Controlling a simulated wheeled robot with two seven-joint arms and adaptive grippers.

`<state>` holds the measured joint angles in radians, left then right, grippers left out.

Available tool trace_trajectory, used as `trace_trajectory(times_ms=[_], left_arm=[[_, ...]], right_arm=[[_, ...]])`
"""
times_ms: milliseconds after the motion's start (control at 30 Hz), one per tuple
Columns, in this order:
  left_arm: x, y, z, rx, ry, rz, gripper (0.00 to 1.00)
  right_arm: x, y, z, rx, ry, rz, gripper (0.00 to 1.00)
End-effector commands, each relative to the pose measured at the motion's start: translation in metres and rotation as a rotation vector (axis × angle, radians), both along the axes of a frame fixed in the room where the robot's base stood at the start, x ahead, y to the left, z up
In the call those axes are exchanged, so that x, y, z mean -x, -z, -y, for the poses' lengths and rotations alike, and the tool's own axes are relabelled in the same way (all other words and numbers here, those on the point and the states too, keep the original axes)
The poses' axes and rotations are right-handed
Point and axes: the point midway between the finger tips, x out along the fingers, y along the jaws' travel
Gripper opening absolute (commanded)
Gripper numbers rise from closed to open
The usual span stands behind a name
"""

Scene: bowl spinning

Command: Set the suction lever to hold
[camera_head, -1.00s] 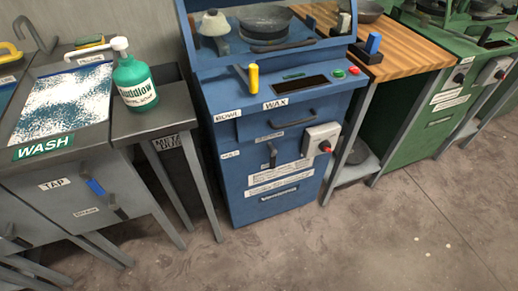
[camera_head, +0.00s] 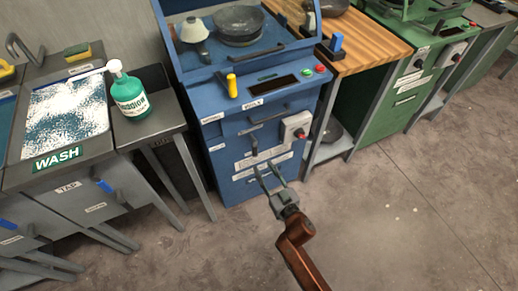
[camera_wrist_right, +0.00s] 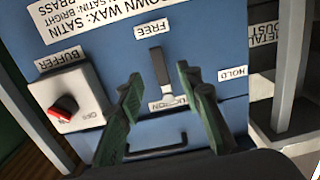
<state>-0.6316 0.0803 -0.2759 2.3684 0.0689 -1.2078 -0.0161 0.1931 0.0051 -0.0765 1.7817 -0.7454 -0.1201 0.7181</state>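The suction lever (camera_head: 254,146) is a dark handle on the front of the blue cabinet (camera_head: 228,165). In the right wrist view, which is turned about upside down, the lever (camera_wrist_right: 158,68) has its dark end toward the FREE label (camera_wrist_right: 152,32). The HOLD label (camera_wrist_right: 231,73) is off to the right there. My right gripper (camera_head: 271,173) is open and empty, in front of and below the lever in the head view. In the right wrist view the lever shows between its two green fingers; contact is not visible. My left gripper is not in view.
A buffer switch box (camera_head: 297,127) with a red knob sits right of the lever. A drawer handle (camera_head: 269,118) is above it. The wash station (camera_head: 60,110) with a green bottle (camera_head: 129,95) stands left, a wooden bench (camera_head: 360,50) right. The floor in front is clear.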

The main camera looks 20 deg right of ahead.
Motion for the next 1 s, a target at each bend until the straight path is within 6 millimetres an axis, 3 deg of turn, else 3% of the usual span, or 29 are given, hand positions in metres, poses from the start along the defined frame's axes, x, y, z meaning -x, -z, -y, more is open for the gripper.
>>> trace_trajectory(times_ms=[33, 100, 600, 1000], left_arm=[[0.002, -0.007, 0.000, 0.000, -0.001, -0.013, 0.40], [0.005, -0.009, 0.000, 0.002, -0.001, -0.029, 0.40], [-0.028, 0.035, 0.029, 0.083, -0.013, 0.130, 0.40], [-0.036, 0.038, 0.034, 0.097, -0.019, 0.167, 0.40]], right_arm=[[-0.007, -0.016, 0.000, -0.004, 0.009, 0.017, 0.33], [-0.014, -0.024, 0.000, -0.006, 0.016, 0.028, 0.33], [-0.082, -0.022, -0.003, -0.006, 0.016, 0.028, 0.33], [-0.092, -0.025, -0.003, -0.007, 0.017, 0.030, 0.33]])
